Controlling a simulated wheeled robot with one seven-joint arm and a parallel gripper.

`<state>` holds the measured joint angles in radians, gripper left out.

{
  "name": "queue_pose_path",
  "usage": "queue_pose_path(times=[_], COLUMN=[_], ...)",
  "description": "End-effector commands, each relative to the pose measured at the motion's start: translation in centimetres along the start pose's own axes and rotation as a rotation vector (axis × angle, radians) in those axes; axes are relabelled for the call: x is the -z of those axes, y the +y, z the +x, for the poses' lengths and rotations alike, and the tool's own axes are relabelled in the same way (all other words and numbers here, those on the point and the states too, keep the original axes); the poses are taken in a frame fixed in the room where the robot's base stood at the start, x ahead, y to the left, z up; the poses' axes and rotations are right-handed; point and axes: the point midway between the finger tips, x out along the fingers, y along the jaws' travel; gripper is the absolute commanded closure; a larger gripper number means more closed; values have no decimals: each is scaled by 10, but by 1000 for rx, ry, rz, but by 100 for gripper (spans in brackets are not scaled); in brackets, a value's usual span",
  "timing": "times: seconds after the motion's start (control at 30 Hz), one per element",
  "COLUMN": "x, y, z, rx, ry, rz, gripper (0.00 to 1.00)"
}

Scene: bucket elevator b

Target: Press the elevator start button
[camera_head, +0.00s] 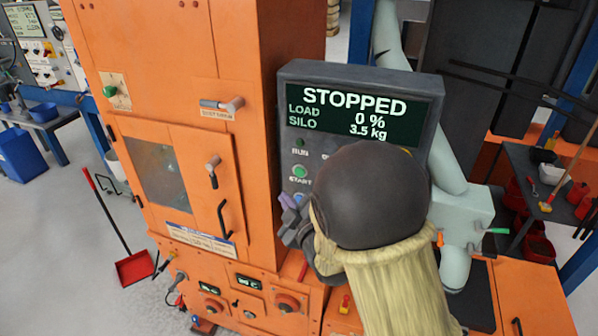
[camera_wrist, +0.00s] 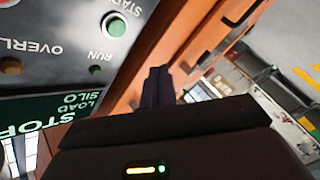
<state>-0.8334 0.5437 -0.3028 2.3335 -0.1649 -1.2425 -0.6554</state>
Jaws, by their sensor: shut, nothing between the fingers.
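The green start button (camera_head: 300,171), labelled START, sits on a dark grey control panel (camera_head: 424,88) below its screen. The screen reads STOPPED, LOAD 0 %, SILO 3.5 kg. The button also shows in the wrist view (camera_wrist: 117,25), near the top, with the picture upside down. My gripper (camera_head: 288,205) is shut and empty, just below the button in the head view. In the wrist view its fingertips (camera_wrist: 158,82) are apart from the button, beyond the panel's edge. My arm hides the panel's lower right part.
A dark RUN lamp (camera_head: 300,142) sits above the button, and an overload lamp (camera_wrist: 11,66) shows beside it in the wrist view. The orange machine housing (camera_head: 232,60) stands left of the panel, with protruding handles (camera_head: 222,215). A red dustpan (camera_head: 134,268) lies on the floor.

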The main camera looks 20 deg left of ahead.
Motion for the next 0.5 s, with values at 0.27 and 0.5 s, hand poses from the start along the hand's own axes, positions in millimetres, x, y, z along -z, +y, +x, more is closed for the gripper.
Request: queue_pose_path(times=[0.27,0.5], x=[-16,-32], y=[19,31], z=[24,42], rx=[0,-2], ry=[-1,0], rz=[-1,0], gripper=[100,100])
